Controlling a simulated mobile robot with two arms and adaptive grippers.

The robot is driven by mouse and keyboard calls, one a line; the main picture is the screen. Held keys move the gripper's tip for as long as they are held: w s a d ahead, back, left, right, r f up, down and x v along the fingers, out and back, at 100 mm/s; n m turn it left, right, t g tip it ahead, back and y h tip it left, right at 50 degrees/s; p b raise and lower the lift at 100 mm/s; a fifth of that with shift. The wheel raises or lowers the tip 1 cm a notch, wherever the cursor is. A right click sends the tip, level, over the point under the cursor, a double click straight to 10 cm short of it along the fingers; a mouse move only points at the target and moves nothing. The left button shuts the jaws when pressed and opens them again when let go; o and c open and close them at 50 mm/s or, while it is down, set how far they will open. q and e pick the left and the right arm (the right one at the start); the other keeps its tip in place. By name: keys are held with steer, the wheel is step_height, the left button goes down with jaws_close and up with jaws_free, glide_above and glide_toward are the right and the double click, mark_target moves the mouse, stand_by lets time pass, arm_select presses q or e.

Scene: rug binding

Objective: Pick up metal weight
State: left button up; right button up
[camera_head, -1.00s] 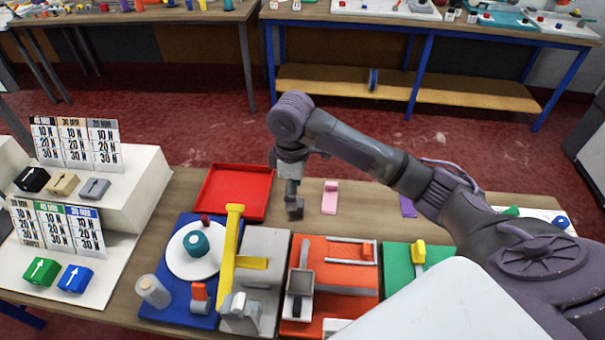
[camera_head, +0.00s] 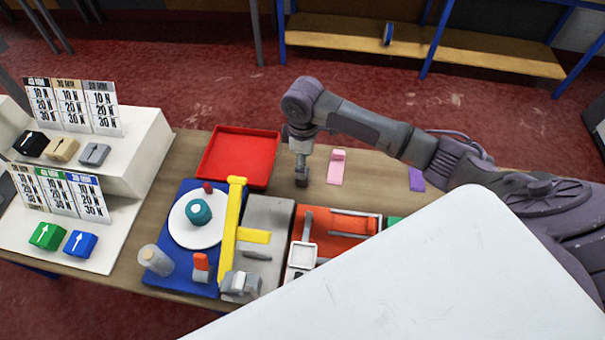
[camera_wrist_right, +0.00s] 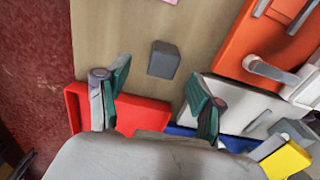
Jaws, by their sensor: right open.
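The metal weight (camera_wrist_right: 164,60) is a small plain grey block. In the right wrist view it sits on the bare wooden table, just beyond and between the fingers of my right gripper (camera_wrist_right: 157,80). That gripper is open with nothing between its fingers. In the head view my right gripper (camera_head: 302,172) points down at the table, right of the red tray. There the weight is hard to tell from the gripper's grey tip. My left gripper is not in view.
A red tray (camera_head: 238,157) is to the left. Closer are a blue board (camera_head: 185,265), a grey board with a yellow bar (camera_head: 234,215), and an orange board (camera_head: 355,224). A pink piece (camera_head: 337,166) and purple piece (camera_head: 416,180) lie right.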

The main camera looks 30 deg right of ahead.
steer(key=f, duration=0.1)
steer(key=f+p, duration=0.1)
steer(key=f, duration=0.1)
steer(key=shift+s+a+f, duration=0.15)
steer(key=shift+s+f, duration=0.1)
steer(key=shift+f, duration=0.65)
steer(key=shift+w+r, duration=0.1)
jaws_close()
